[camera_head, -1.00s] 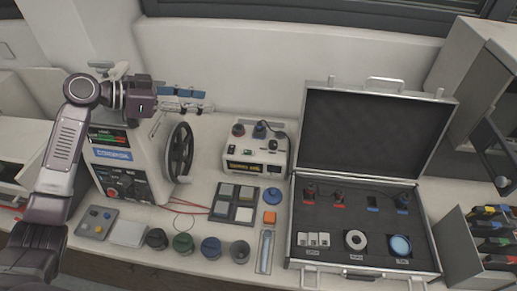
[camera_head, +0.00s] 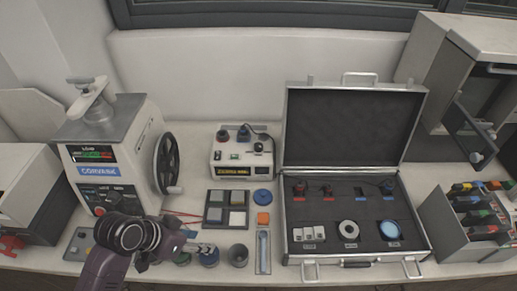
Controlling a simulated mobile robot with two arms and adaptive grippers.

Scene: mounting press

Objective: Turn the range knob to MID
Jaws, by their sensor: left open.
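The press (camera_head: 130,125) stands at the left, with a load display, a blue nameplate and a lower control panel. A dark knob (camera_head: 114,197) sits on that panel beside a red button (camera_head: 99,211); I take it as the range knob, but its marks and setting are too small to read. My left gripper (camera_head: 208,249) is open, low in front of the press and to the right of the knob, apart from it. It overlaps the row of round cups in the picture, and I see nothing between its fingers. My left wrist hides part of the lower panel. My right gripper is not in view.
The press's handwheel (camera_head: 169,164) sticks out on its right side. A small meter box (camera_head: 243,165) stands behind a tray of square pads (camera_head: 213,209). An open case (camera_head: 288,235) fills the middle right. A dark cup (camera_head: 238,256) stands near the front edge.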

